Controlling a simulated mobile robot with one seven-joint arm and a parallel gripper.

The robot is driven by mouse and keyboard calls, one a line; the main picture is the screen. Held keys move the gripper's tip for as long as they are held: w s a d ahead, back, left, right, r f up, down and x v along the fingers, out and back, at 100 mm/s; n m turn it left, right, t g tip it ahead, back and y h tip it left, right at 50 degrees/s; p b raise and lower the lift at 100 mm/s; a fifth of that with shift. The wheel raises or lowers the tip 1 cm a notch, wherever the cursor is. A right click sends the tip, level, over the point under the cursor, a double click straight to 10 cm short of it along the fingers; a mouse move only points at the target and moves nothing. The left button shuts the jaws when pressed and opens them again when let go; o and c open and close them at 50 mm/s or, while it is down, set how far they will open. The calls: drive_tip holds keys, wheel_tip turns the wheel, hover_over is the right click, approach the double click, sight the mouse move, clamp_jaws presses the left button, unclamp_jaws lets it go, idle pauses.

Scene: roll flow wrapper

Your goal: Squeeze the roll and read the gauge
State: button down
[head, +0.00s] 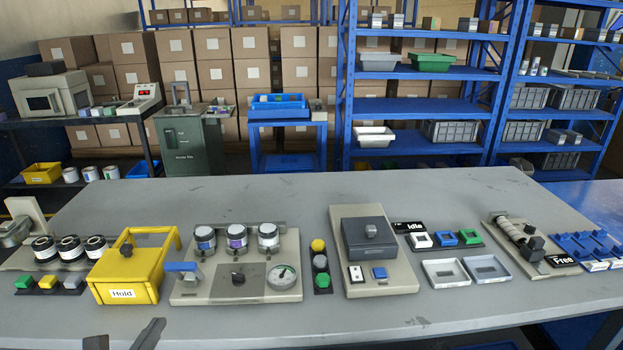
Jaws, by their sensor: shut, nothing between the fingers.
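The roll unit (535,264) stands at the right of the grey table, a beige base with a ribbed, light-and-dark roll (507,230) lying across it and dark blocks at its near end. A black display (562,260) beside it reads "Free". A round dial gauge (281,276) with a pale face sits on a beige panel (205,291) left of centre; its reading is too small to tell. My gripper (148,335) shows only partly, as dark pieces at the bottom left edge, shut and empty, far from the roll. The rest of it is out of frame.
A yellow cover (128,272) marked "Hold" stands near my gripper. Three jars (237,238) stand on the dial panel. A dark-lidded unit (369,240), an "Idle" display (408,227) and two grey trays (445,272) lie between gauge and roll. The table's front strip is clear.

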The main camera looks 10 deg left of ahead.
drive_tip(key=shift+s+a+f, duration=0.1)
drive_tip(key=shift+s+f, duration=0.05)
drive_tip(key=shift+s, duration=0.15)
drive_tip(key=shift+w, duration=0.1)
drive_tip(key=b+x, duration=0.1)
drive_tip(key=x, duration=0.9)
drive_tip(key=shift+w+a+f, duration=0.1)
drive_tip(key=shift+w, duration=0.1)
drive_tip(key=shift+w+a+r, duration=0.2)
drive_tip(key=shift+w+r, duration=0.35)
drive_tip(key=shift+w, duration=0.2)
drive_tip(key=shift+w+a+r, duration=0.15)
drive_tip(key=shift+w+r, duration=0.4)
drive_tip(key=shift+w, duration=0.2)
drive_tip(key=shift+r, duration=0.1)
